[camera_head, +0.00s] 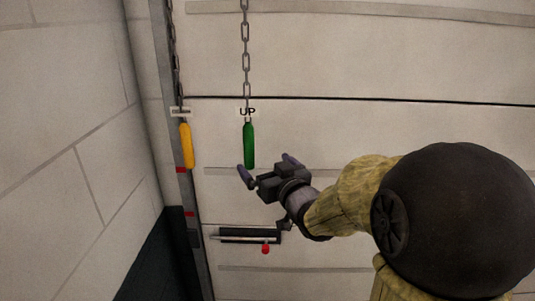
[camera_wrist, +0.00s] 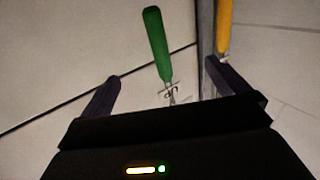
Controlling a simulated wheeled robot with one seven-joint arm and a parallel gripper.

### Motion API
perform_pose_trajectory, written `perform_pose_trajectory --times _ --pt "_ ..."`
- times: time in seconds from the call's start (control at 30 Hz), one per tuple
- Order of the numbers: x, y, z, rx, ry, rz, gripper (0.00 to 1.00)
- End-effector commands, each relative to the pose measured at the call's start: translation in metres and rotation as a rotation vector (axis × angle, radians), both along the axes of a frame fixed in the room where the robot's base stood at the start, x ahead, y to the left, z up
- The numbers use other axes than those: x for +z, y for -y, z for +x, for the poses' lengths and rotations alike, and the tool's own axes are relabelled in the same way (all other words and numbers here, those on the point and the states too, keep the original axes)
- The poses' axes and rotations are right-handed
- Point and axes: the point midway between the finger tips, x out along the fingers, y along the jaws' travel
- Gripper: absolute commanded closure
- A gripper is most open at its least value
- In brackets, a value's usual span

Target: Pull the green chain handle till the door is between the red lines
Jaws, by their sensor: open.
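The green handle (camera_head: 249,146) hangs upright on a metal chain (camera_head: 246,60) below an "UP" label, in front of the pale panelled door (camera_head: 330,145). My gripper (camera_head: 268,168) is open and empty, just below and right of the green handle in the head view. In the wrist view the green handle (camera_wrist: 157,43) shows beyond the fingers, between them and apart from them. Two red lines, an upper one (camera_head: 181,169) and a lower one (camera_head: 189,214), mark the grey rail at the door's left edge.
A yellow handle (camera_head: 186,146) hangs on its own chain left of the green one, and shows in the wrist view (camera_wrist: 224,27). A dark bar with a red knob (camera_head: 265,249) is low on the door. A block wall (camera_head: 65,120) stands at left.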

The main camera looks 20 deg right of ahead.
Motion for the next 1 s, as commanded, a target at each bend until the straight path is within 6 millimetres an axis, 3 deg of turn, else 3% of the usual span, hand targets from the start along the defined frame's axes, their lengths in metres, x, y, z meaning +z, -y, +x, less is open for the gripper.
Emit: perform_pose_trajectory --times 0.37,0.57,0.8,1.0 --pt "-0.003 -0.001 0.006 0.0 -0.002 0.0 0.0" --pt "-0.004 -0.006 0.033 0.001 -0.001 0.001 0.0" --pt "-0.004 -0.015 0.078 0.0 -0.003 0.003 0.0" --pt "-0.002 -0.019 0.099 -0.001 -0.002 0.0 0.0"
